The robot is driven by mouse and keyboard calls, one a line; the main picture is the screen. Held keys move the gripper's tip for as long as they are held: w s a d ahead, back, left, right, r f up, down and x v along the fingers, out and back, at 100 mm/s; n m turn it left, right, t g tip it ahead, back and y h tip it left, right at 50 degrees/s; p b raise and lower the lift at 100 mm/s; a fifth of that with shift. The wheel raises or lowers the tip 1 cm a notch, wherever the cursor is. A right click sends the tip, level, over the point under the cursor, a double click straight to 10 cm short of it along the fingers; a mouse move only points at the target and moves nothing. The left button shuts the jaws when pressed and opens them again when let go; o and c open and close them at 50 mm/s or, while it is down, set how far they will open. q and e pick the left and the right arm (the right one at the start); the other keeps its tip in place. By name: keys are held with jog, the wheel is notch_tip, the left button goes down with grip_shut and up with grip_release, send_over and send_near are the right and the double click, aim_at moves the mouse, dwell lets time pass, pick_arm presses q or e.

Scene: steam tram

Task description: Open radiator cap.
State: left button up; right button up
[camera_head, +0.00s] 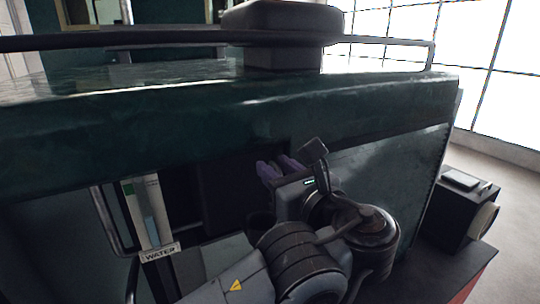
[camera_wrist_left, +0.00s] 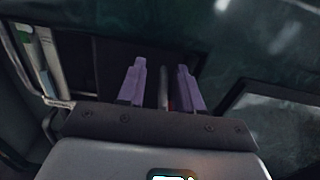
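My left gripper (camera_head: 280,168) reaches in under the dark green top panel, in front of a dark opening. Its two purple fingers are apart in the left wrist view (camera_wrist_left: 161,85). A thin grey upright bar with a reddish strip (camera_wrist_left: 166,88) shows between them; I cannot tell whether it lies between the fingers or behind them. I cannot make out the radiator cap for sure. A dark block with a wider rounded top (camera_head: 284,20) stands on the green panel, well above the gripper. My right gripper is not in view.
The green panel (camera_head: 200,125) overhangs the gripper, with a metal rail (camera_head: 130,38) above it. A gauge (camera_head: 148,208) with a "WATER" label (camera_head: 160,252) stands left of my arm. A black box (camera_head: 455,205) is at the right, near open floor and bright windows.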

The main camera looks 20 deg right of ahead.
pick_arm(q)
jog(key=shift+w+a+p, duration=0.2)
jog(key=shift+w+p, duration=0.15)
jog(key=shift+w, duration=1.1)
jog(key=shift+c, duration=0.5)
grip_shut()
